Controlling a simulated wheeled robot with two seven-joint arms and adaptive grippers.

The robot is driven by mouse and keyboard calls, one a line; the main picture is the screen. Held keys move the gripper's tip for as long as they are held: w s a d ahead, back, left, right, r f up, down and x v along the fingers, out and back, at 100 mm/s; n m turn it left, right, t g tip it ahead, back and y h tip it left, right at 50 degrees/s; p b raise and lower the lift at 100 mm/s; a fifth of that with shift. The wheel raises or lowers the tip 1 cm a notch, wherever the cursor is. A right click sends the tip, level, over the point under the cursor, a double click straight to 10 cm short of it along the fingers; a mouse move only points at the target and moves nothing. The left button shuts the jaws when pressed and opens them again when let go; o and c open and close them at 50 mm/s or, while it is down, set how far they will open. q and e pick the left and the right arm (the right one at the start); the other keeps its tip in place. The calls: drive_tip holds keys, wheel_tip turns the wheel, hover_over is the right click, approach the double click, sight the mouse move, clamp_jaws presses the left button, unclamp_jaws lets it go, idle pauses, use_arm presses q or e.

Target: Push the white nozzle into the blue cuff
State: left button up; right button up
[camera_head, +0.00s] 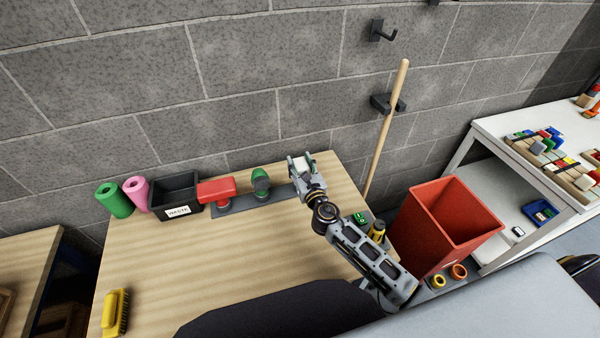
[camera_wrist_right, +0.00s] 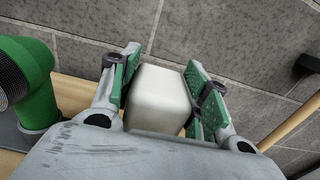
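My right gripper (camera_head: 299,166) is over the far right part of the wooden table. A white, block-like piece, taken as the white nozzle (camera_wrist_right: 158,98), sits between its green-padded fingers in the wrist view (camera_wrist_right: 160,88). The pads lie close against both sides of it, and the fingers look shut on it. Its lower end is hidden by the gripper body. Only a little of the white piece shows in the head view. I see no blue cuff in either view; the gripper hides the right end of the grey base strip (camera_head: 238,204). My left gripper is out of view.
On the strip stand a red block-shaped fitting (camera_head: 216,189) and a green elbow (camera_head: 261,183). A black waste bin (camera_head: 176,190) and pink and green rolls are left of them. A yellow brush (camera_head: 116,312) lies front left. A red bin (camera_head: 447,226) stands right. Mid-table is clear.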

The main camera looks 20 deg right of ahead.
drive_tip(key=shift+c, duration=1.3)
drive_tip(key=shift+r, duration=0.1)
drive_tip(key=shift+r+p, duration=1.7)
drive_tip(key=shift+r, duration=3.25)
